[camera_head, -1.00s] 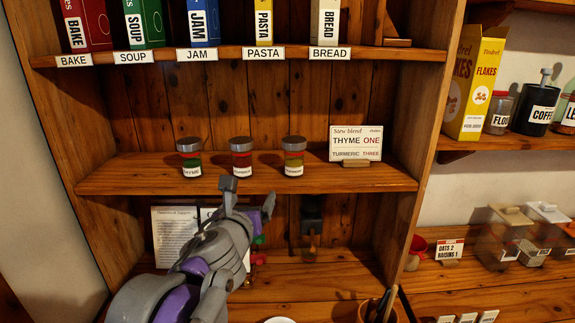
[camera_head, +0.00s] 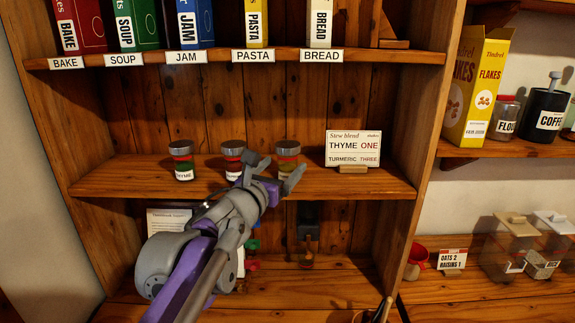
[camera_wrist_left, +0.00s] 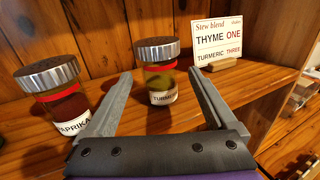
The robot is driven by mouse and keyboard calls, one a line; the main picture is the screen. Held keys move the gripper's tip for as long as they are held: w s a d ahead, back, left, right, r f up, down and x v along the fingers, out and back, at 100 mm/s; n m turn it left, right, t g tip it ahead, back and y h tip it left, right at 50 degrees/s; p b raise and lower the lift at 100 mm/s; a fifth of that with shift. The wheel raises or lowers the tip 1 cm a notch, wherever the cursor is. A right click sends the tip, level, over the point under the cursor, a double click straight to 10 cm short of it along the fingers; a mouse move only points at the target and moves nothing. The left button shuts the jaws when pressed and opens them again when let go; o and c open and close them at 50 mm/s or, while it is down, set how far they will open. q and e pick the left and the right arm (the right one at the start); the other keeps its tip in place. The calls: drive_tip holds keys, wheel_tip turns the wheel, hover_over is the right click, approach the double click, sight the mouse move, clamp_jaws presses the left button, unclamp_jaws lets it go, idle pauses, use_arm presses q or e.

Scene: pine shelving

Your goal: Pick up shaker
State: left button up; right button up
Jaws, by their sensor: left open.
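Three spice shakers with grey lids stand in a row on the middle shelf: thyme (camera_head: 182,161), paprika (camera_head: 232,152) and turmeric (camera_head: 287,149). My left gripper (camera_head: 275,170) is open and empty in front of the turmeric shaker and partly covers it in the head view. In the left wrist view, the turmeric shaker (camera_wrist_left: 159,80) appears between the two spread fingers, apart from them as far as I can tell. The paprika shaker (camera_wrist_left: 50,88) stands just left of the left finger there. My right gripper is not in view.
A recipe card (camera_head: 353,149) reading "Thyme one, turmeric three" stands right of the turmeric shaker.

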sight(284, 165)
use_arm(q)
drive_tip(key=x, duration=0.4)
drive_tip(key=shift+w, duration=0.25)
drive_tip(key=shift+s, duration=0.15)
clamp_jaws()
